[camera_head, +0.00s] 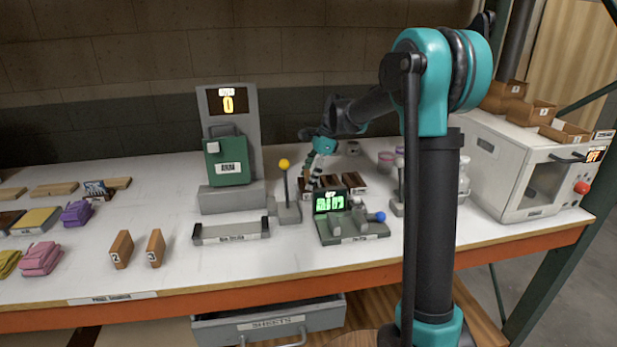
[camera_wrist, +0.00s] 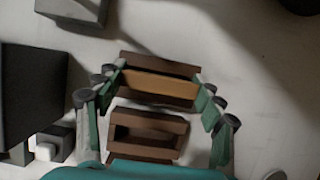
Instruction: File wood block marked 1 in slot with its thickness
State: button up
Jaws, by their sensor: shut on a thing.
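My gripper (camera_wrist: 161,86) is shut on an orange-brown wood block (camera_wrist: 160,88), with a finger at each end of it. No number shows on this block in the wrist view. The block lies at the far opening of a dark brown slotted holder (camera_wrist: 148,151). I cannot tell whether it is down inside the slot or just above it. In the head view my gripper (camera_head: 316,168) is over the brown slots (camera_head: 353,181), behind the green-digit gauge. Blocks marked 2 (camera_head: 121,249) and 3 (camera_head: 156,248) stand upright at the front left.
The gauge (camera_head: 352,227) stands close in front of the slots, with a yellow-knobbed lever (camera_head: 285,190) to its left. A white oven-like machine (camera_head: 515,165) is at right.

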jog(key=o, duration=1.2)
jog(key=shift+f, duration=0.1)
jog(key=shift+o, duration=0.2)
jog(key=v, duration=1.2)
jog(key=shift+a, duration=0.1)
